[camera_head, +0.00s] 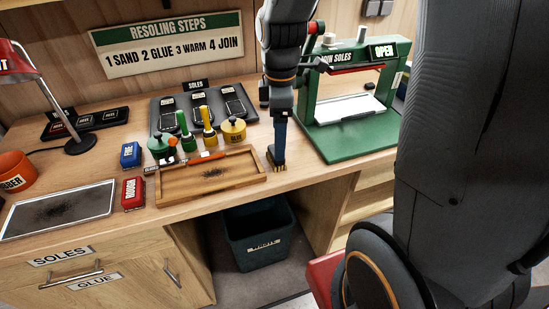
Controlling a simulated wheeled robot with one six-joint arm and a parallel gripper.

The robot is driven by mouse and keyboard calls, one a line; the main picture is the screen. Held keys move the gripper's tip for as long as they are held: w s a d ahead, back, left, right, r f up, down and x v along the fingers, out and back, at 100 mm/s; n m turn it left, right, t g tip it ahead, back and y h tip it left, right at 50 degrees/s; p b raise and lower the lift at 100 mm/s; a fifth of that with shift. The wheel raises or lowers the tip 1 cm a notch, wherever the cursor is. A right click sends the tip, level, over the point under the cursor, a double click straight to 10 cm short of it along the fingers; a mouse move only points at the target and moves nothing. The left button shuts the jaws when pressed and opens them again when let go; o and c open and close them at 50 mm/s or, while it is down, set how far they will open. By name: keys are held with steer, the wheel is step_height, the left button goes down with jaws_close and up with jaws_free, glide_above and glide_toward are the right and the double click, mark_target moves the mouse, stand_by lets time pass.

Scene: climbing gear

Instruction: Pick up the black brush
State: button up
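A brush (279,140) with a dark blue handle and tan bristles stands upright, bristles down, at the right end of the wooden tray (228,188). My gripper (281,112) comes down from above onto the top of its handle and appears shut on it. The fingertips are small and partly merge with the handle. The bristles are at or just above the tabletop; I cannot tell which. I cannot make out a clearly black brush anywhere else.
Green and yellow tools and jars (183,130) stand behind the tray. The green press (350,135) is close to the right. A blue block (130,155) and red block (132,193) lie left. An open bin (258,235) stands below the front edge. The red lamp (40,85) is far left.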

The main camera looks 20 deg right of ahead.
steer(key=w+n, duration=0.1)
steer(key=n, duration=0.2)
steer(key=shift+w, duration=0.4)
steer(key=shift+f+n, duration=0.15)
steer(key=shift+n, duration=0.25)
steer(key=shift+s+a+f+p, duration=0.1)
steer(key=shift+f+p, duration=0.45)
steer(key=shift+f, duration=1.35)
steer(key=shift+s+f+p, duration=0.1)
steer(key=shift+f+p, duration=0.4)
steer(key=shift+f, duration=1.4)
steer(key=shift+c, duration=0.2)
steer(key=c, duration=1.1)
